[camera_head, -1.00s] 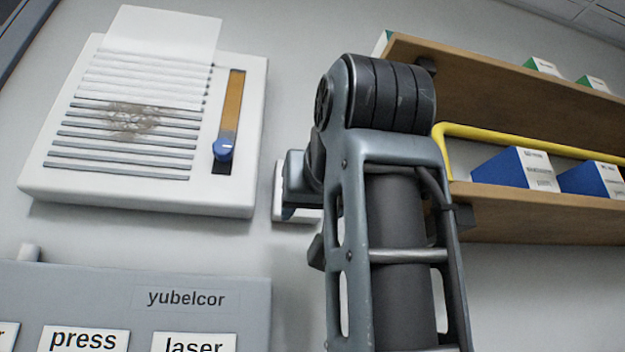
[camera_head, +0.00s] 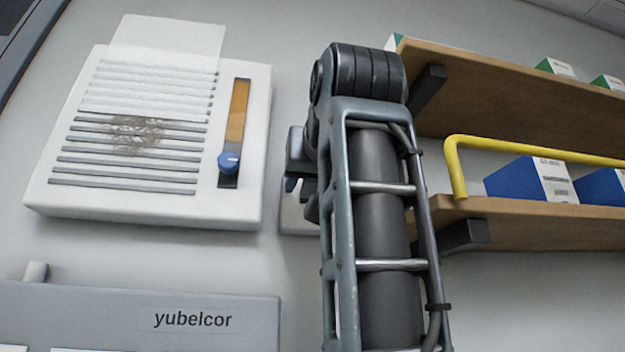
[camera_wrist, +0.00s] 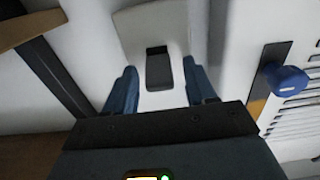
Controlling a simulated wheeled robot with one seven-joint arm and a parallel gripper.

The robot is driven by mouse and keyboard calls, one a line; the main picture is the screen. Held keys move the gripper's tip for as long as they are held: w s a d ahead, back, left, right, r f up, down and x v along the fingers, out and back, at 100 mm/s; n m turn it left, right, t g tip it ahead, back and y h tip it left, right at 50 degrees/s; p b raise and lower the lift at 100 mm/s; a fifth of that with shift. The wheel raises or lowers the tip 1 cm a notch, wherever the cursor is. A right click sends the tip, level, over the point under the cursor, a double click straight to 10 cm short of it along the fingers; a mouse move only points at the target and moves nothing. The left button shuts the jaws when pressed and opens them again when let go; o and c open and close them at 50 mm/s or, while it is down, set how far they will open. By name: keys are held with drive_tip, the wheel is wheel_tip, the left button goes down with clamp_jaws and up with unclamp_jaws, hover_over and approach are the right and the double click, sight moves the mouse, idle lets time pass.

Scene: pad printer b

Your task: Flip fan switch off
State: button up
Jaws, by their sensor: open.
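A white wall plate with a dark rocker switch (camera_wrist: 158,68), which looks like the fan switch, is at the top middle of the wrist view. My gripper (camera_wrist: 160,66) is open, with one blue finger on each side of the plate's lower part. Nothing is held between the fingers. I cannot tell whether the fingers touch the plate or which way the rocker is tilted. In the head view, part of the white plate (camera_head: 298,217) shows left of my arm; its rocker is hidden. My gripper is mostly hidden there behind my arm.
A white vented unit (camera_head: 245,205) with a blue slider knob (camera_head: 229,162) is on the wall to the left. Wooden shelves (camera_head: 530,222) with a yellow rail (camera_head: 458,165) and boxes are on the right. A grey panel (camera_head: 90,310) labelled "yubelcor" is at lower left.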

drive_tip(key=shift+w, duration=0.15)
drive_tip(key=shift+c, duration=0.4)
drive_tip(key=c, duration=0.9)
drive_tip(key=shift+f, duration=0.1)
